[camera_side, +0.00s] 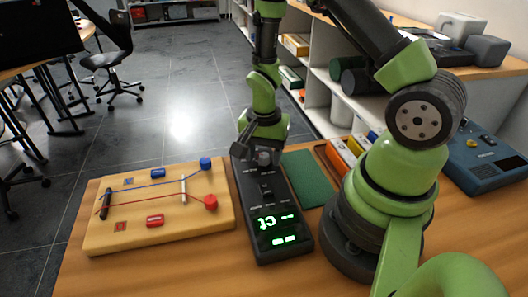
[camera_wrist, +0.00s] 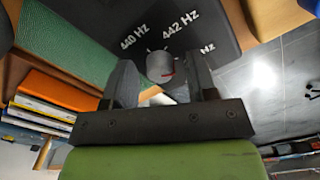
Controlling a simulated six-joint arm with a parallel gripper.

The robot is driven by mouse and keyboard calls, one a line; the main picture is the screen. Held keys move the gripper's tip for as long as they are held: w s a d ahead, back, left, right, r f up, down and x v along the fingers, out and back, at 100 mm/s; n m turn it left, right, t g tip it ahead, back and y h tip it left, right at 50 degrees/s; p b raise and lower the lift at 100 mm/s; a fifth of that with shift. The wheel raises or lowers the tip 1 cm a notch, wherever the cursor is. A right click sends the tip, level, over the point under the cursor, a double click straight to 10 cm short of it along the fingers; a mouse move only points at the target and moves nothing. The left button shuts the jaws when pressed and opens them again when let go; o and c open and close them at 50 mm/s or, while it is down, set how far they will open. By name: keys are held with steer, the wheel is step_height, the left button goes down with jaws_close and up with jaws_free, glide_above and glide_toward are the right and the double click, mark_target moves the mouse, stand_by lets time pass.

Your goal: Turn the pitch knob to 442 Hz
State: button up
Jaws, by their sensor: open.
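The black tuner-like device (camera_side: 262,187) lies on the wooden table with a lit green display (camera_side: 275,222), which appears upside down. Its grey knob (camera_wrist: 160,66) is near the far end, with a red mark on its lower right side. Labels "440 Hz" (camera_wrist: 133,37) and "442 Hz" (camera_wrist: 180,25) are printed around it; a third label ending in "Hz" (camera_wrist: 207,48) is partly hidden by a finger. My gripper (camera_wrist: 162,82) is open, with one finger on each side of the knob. I cannot tell whether the fingers touch it.
A wooden board (camera_side: 140,231) with blue and red knobs and wires stands left of the device. A blue instrument (camera_side: 482,160) is at the far right.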

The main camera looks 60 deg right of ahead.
steer(key=c, duration=0.9)
steer(key=shift+n, duration=0.4)
steer(key=n, duration=1)
steer(key=shift+n, duration=0.4)
steer(key=o, duration=0.9)
